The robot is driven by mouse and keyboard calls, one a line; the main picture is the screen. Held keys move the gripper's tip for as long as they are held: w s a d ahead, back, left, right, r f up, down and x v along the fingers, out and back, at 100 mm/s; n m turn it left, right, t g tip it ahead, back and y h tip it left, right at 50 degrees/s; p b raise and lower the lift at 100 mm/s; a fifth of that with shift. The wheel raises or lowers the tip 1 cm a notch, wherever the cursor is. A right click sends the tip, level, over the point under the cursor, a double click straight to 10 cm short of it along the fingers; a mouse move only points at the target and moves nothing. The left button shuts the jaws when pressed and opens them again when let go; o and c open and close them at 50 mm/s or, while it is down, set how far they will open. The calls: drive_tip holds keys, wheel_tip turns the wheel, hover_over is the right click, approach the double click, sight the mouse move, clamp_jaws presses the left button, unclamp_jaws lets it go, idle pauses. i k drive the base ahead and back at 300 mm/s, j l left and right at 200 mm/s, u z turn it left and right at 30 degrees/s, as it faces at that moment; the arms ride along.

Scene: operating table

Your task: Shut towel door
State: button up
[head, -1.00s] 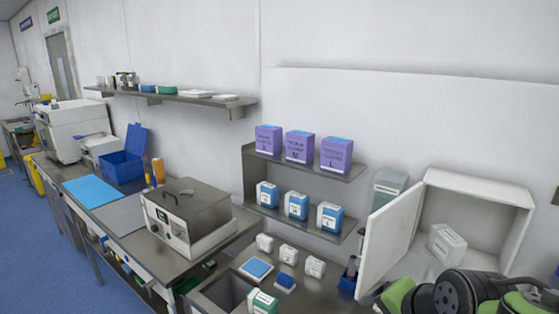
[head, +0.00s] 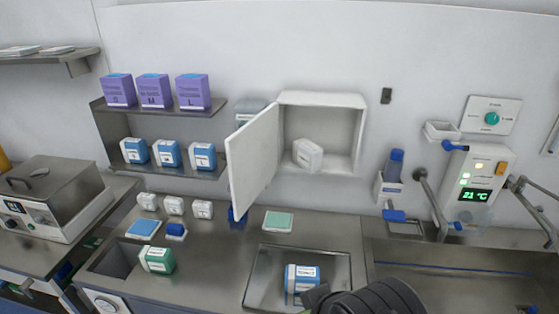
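The towel door seems to be the white door (head: 252,160) of a white wall cabinet (head: 363,136). It is hinged on the cabinet's left side and stands wide open, swung out toward me. Inside the cabinet a white box (head: 307,155) sits tilted near the left side. A dark rounded part of my own arm shows at the bottom edge, below and right of the door and well apart from it. My gripper's fingers are not visible.
Shelves with purple boxes (head: 152,91) and blue-white packs (head: 167,153) stand left of the door. Below is a counter with a recessed basin holding a blue-white container (head: 300,283). A dispenser (head: 390,187), a temperature unit (head: 477,188) and a sink (head: 455,285) are at right.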

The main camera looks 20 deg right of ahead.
sight(252, 150)
drive_tip(key=i+j+z, duration=0.2)
drive_tip(key=j+z, duration=0.2)
drive_tip(key=i+j+z, duration=0.1)
drive_tip(key=j+z, duration=0.7)
drive_tip(key=j, duration=0.15)
drive_tip(key=j+z, duration=0.4)
drive_tip(key=j, duration=0.15)
drive_tip(key=j+u, duration=0.1)
drive_tip(key=u, duration=0.7)
drive_tip(key=j+u, duration=0.2)
drive_tip(key=u, duration=0.2)
drive_tip(key=j+u, duration=0.1)
drive_tip(key=u, duration=0.3)
drive_tip(key=j+u, duration=0.1)
drive_tip(key=u, duration=0.3)
